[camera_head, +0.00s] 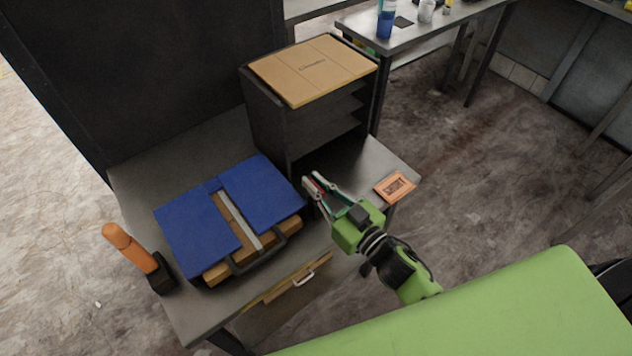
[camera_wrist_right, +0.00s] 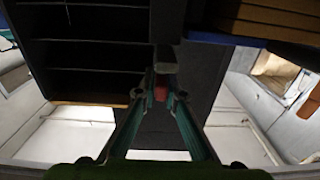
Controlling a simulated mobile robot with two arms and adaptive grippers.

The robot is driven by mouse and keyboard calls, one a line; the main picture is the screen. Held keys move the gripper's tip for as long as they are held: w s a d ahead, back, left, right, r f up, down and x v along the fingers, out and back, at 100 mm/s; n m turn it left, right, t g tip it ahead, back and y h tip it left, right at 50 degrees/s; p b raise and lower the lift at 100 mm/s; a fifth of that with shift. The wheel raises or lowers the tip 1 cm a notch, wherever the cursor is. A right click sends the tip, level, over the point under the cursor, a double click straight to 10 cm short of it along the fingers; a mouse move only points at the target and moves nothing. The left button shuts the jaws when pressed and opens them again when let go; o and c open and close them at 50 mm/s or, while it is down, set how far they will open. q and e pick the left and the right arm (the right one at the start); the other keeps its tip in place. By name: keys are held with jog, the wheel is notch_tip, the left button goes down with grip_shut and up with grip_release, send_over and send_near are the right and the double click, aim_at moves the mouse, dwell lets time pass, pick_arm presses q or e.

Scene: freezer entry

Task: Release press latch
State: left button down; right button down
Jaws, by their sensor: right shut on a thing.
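A blue-and-wood press or case (camera_head: 185,235) lies on the metal table, with a pale strip across its middle and dark handles at its front. I cannot make out for certain which part is the latch. My right gripper (camera_head: 318,188) is beside the press's right end, in front of the shelf unit. In the wrist view, its fingers (camera_wrist_right: 161,90) are closed in on a small red piece (camera_wrist_right: 160,93), with a grey block (camera_wrist_right: 166,58) just beyond. Whether the red piece is joined to the press is unclear. My left gripper is not in view.
A dark shelf unit (camera_head: 268,125) with a cardboard top (camera_head: 312,68) stands behind. An orange-handled tool (camera_head: 130,245) stands at the table's left edge. An orange card (camera_head: 394,187) lies at the right corner. A drawer handle (camera_head: 304,280) sticks out in front.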

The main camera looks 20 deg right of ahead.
jog(key=c, duration=2.1)
grip_release()
jog(key=shift+w, duration=0.1)
jog(key=shift+c, duration=0.2)
jog(key=v, duration=1.2)
